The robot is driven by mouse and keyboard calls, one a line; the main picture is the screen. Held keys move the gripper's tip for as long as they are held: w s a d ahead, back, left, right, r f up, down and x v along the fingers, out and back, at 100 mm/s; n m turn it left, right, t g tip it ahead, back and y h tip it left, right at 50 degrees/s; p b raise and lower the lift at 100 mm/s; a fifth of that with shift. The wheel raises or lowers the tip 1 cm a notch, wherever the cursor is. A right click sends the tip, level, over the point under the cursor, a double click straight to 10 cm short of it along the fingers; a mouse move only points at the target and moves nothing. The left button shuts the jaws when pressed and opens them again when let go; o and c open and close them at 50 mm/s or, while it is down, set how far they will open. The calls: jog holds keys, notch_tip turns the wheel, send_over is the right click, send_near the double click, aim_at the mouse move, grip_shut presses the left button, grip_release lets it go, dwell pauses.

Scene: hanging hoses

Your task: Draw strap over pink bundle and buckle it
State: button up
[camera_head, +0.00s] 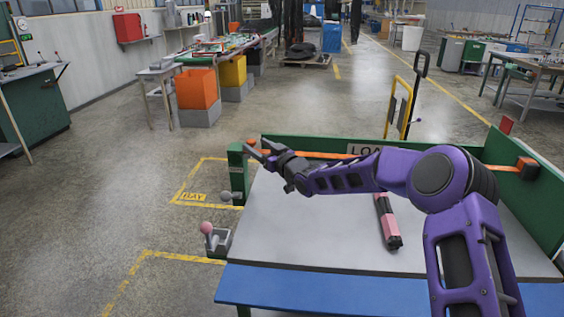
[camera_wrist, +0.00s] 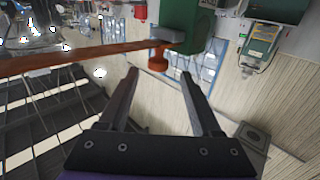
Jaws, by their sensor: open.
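The pink bundle (camera_head: 388,221), pink with black bands, lies on the grey top of the bench, partly behind my arm. My gripper (camera_head: 254,150) is at the left end of the strap, by the post. In the wrist view my gripper (camera_wrist: 159,76) is open and empty. The strap's orange end piece (camera_wrist: 158,60) shows just beyond the gap between its fingers, apart from both.
A grey bracket with a pink-knobbed lever (camera_head: 207,230) is at the bench's left edge; a smaller grey-knobbed one (camera_head: 228,197) is behind it. The green back board (camera_head: 350,146) and blue front edge (camera_head: 350,285) bound the bench.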

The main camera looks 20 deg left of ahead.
jog(key=v, duration=1.2)
jog(key=shift+s+d, duration=0.2)
jog(key=shift+s, duration=0.05)
